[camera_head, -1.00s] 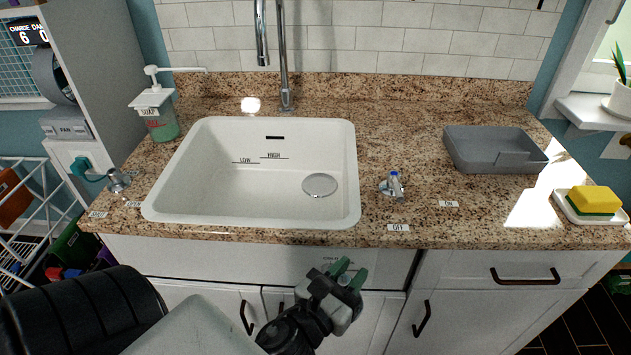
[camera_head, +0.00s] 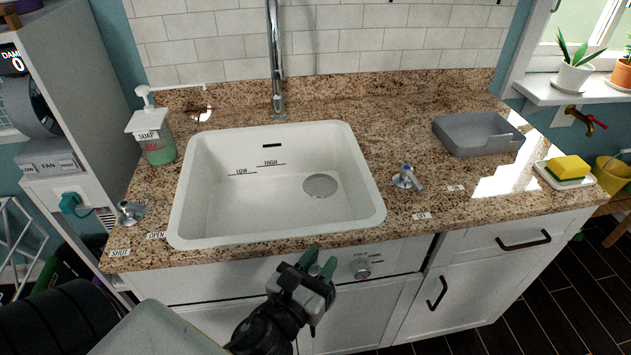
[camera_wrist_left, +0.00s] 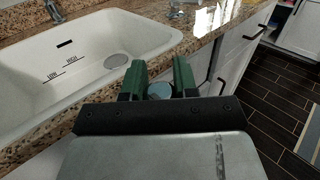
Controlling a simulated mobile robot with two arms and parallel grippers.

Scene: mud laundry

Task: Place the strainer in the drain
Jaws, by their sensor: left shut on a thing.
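The white sink (camera_head: 200,205) is set in the granite counter. A flat grey round drain (camera_head: 320,186) lies in its floor at the right; it also shows in the wrist view (camera_wrist_left: 117,61). My left gripper (camera_head: 319,264) is in front of the counter's front edge, below the rim and outside the sink. In the wrist view its green fingers are closed around a small round grey-blue piece (camera_wrist_left: 160,90), which looks like the strainer. The fingers hide most of it, and in the head view it is hard to make out. My right gripper is not in view.
A tall faucet (camera_head: 277,60) stands behind the sink. A soap dispenser (camera_head: 155,140) is at its left, a blue-topped tap handle (camera_head: 407,177) at its right. A grey tray (camera_head: 472,137) and a sponge (camera_head: 568,168) sit farther right.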

